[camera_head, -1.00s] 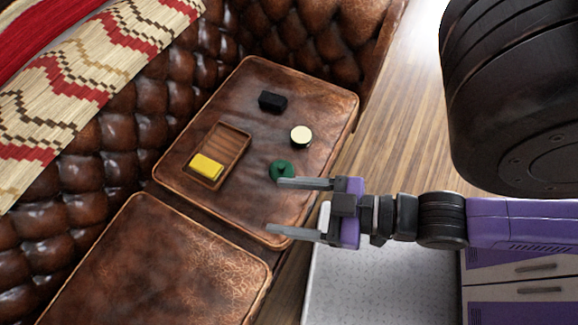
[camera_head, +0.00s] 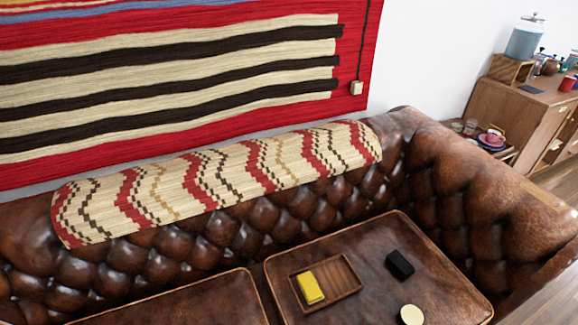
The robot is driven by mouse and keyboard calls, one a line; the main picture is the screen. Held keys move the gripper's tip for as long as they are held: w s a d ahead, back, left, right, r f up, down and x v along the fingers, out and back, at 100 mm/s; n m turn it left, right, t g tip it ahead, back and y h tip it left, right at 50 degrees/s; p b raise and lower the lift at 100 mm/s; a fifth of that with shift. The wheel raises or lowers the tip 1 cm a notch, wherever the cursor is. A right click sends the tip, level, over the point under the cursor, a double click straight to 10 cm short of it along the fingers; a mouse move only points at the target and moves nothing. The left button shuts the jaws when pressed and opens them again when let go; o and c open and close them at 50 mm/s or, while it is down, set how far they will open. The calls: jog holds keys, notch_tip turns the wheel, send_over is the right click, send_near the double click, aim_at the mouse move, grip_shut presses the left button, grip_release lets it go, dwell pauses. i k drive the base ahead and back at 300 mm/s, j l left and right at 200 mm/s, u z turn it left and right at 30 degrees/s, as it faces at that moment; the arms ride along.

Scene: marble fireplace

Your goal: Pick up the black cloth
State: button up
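A small black block-shaped item (camera_head: 399,265), which may be the black cloth, lies on the right seat cushion (camera_head: 455,290) of a brown leather sofa. It sits to the right of a wooden tray (camera_head: 345,279), apart from it. My gripper is outside the current view. Its present opening and place are hidden.
A yellow item (camera_head: 310,287) lies in the tray. A cream round-topped object (camera_head: 411,314) is near the bottom edge. The sofa back (camera_head: 240,232) and right armrest (camera_head: 490,190) rise around the cushion. A wooden cabinet (camera_head: 520,115) stands at the far right.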

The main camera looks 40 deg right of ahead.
aim_at(403, 269)
jog(key=k+j, duration=0.15)
jog(key=j, duration=0.15)
jog(key=k+j, duration=0.15)
jog(key=z, duration=1.45)
jog(key=i+z, duration=0.25)
jog(key=i, duration=0.15)
jog(key=k+j+u, duration=0.15)
jog(key=k+j, duration=0.35)
jog(key=k, duration=0.1)
